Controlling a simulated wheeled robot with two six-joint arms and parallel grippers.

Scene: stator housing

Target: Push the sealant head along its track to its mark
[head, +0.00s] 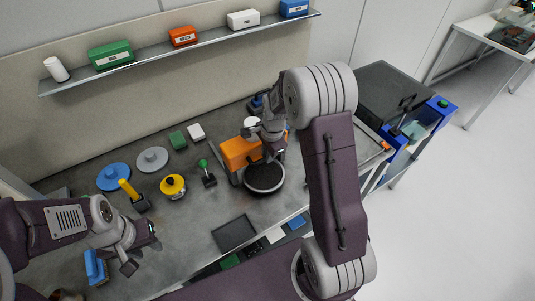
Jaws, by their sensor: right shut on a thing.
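An orange unit (236,154) stands at the back middle of the grey bench, with a round black disc (264,178) in front of it. My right gripper (269,147) is at the upper right of the orange unit, above the disc. It is shut on a part there, which I take to be the sealant head; fingers and wrist mostly hide it. The track and its mark cannot be made out. My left gripper (140,256) is open and empty over the front left of the bench, well away from the orange unit.
Left of the orange unit are a green-knobbed lever (207,175), a yellow round part (173,186), a yellow post (128,189), and blue (113,177) and grey (152,159) discs. A dark tray (234,234) lies in front. A shelf (190,50) with boxes runs along the back.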

